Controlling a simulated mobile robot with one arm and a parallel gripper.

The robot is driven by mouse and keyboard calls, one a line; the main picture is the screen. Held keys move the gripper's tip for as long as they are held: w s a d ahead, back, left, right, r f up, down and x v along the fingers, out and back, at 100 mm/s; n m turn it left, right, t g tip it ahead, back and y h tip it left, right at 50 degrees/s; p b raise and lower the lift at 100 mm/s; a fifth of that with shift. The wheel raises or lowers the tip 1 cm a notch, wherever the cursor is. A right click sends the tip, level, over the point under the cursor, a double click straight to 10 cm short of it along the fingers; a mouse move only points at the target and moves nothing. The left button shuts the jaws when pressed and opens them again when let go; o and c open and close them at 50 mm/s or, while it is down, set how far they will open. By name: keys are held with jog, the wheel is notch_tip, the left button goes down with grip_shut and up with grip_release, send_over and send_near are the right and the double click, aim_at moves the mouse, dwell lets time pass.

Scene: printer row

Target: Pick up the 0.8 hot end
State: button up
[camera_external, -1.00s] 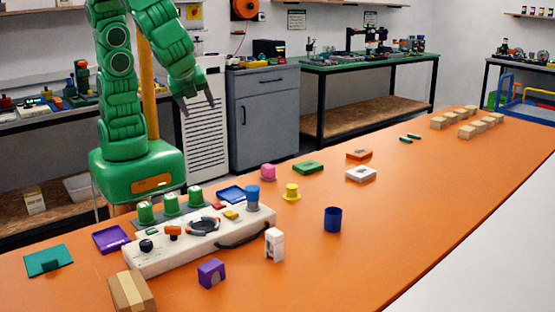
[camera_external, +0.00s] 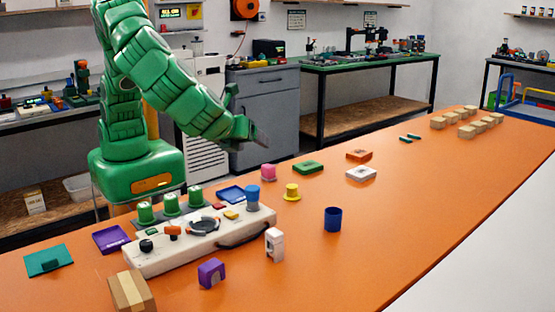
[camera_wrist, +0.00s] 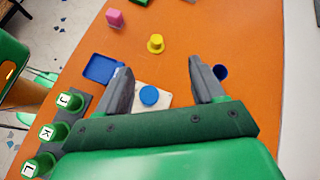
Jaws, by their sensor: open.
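I cannot tell which piece is the 0.8 hot end; no 0.8 mark is legible. Small candidates on the orange table are a yellow flanged piece (camera_external: 291,193), a pink piece (camera_external: 268,172), a white upright piece (camera_external: 274,244) and a purple block (camera_external: 211,273). In the wrist view the yellow piece (camera_wrist: 155,43) lies beyond the fingertips and the pink piece (camera_wrist: 114,18) is at upper left. My gripper (camera_external: 262,140) is open and empty above the table's back edge. In the wrist view my gripper (camera_wrist: 162,70) has its fingers wide apart.
A white control panel (camera_external: 165,257) stands at front left, with a blue cylinder (camera_external: 253,196) at its right end. Three green capped pieces (camera_external: 171,203) stand behind it. A blue cup (camera_external: 332,219) stands mid-table. Flat green (camera_external: 308,167), orange and white boxes lie farther back. The right front is clear.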

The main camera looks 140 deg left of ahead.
jog(key=w+d+f+m+t+y, duration=0.1)
jog(key=w+d+f+m+y, duration=0.15)
jog(key=w+f, duration=0.45)
jog(key=m+t, duration=0.2)
jog(key=m, duration=0.2)
send_over(270, 247)
jog(key=f, duration=0.6)
jog(key=shift+d, duration=0.25)
jog(key=shift+f, duration=2.15)
jog(key=f, duration=0.3)
jog(key=shift+a, duration=0.2)
jog(key=shift+a+f, duration=0.2)
jog(key=shift+a, duration=0.45)
jog(key=shift+a+f, duration=0.2)
jog(key=shift+a, duration=0.35)
jog(key=c, duration=1.1)
jog(key=shift+r, duration=0.1)
